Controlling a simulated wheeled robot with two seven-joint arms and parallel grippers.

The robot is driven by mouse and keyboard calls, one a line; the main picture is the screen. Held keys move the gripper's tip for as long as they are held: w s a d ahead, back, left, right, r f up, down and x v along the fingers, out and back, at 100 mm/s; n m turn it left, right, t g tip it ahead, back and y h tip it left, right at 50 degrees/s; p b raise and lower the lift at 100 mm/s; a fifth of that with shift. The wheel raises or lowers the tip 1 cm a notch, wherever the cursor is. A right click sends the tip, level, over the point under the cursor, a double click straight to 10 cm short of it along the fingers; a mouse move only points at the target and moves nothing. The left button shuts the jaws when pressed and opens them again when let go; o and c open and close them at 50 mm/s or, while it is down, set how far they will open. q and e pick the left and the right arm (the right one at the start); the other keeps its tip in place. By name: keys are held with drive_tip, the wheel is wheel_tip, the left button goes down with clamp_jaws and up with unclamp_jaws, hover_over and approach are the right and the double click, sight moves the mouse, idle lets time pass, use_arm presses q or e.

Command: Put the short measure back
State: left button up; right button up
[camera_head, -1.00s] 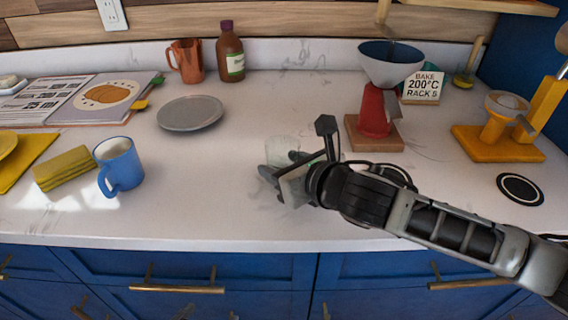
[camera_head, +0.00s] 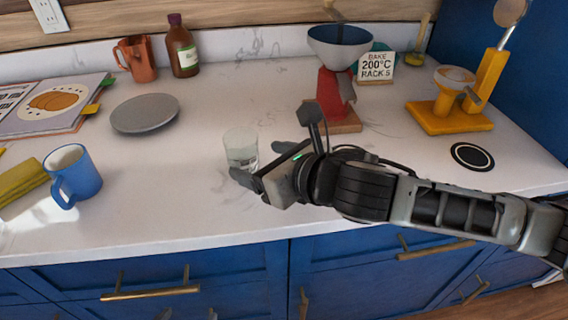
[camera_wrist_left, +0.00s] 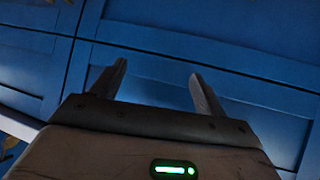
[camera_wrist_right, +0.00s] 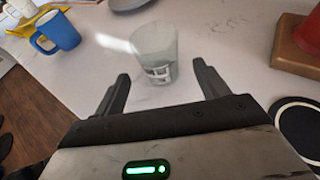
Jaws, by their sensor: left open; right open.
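The short measure appears to be a clear glass cup (camera_head: 241,146) with dark markings, standing upright on the white counter. It also shows in the right wrist view (camera_wrist_right: 157,52), just beyond and between the fingertips. My right gripper (camera_head: 260,163) is open and empty, low over the counter just right of the glass, fingers pointing at it. In the right wrist view the gripper (camera_wrist_right: 162,72) shows a gap to the glass. My left gripper (camera_wrist_left: 158,70) is open and empty in the left wrist view, facing blue cabinet fronts; the head view does not show it.
A blue mug (camera_head: 75,175) and grey plate (camera_head: 145,113) stand left of the glass. Behind it are a red grinder (camera_head: 331,97) on a wooden base and a sign (camera_head: 376,67). A yellow stand (camera_head: 448,118) and black round coaster (camera_head: 472,156) lie right. Counter around the glass is clear.

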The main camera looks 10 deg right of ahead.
drive_tip(key=v, duration=0.6)
drive_tip(key=shift+s+d+r, duration=0.1)
idle(0.3)
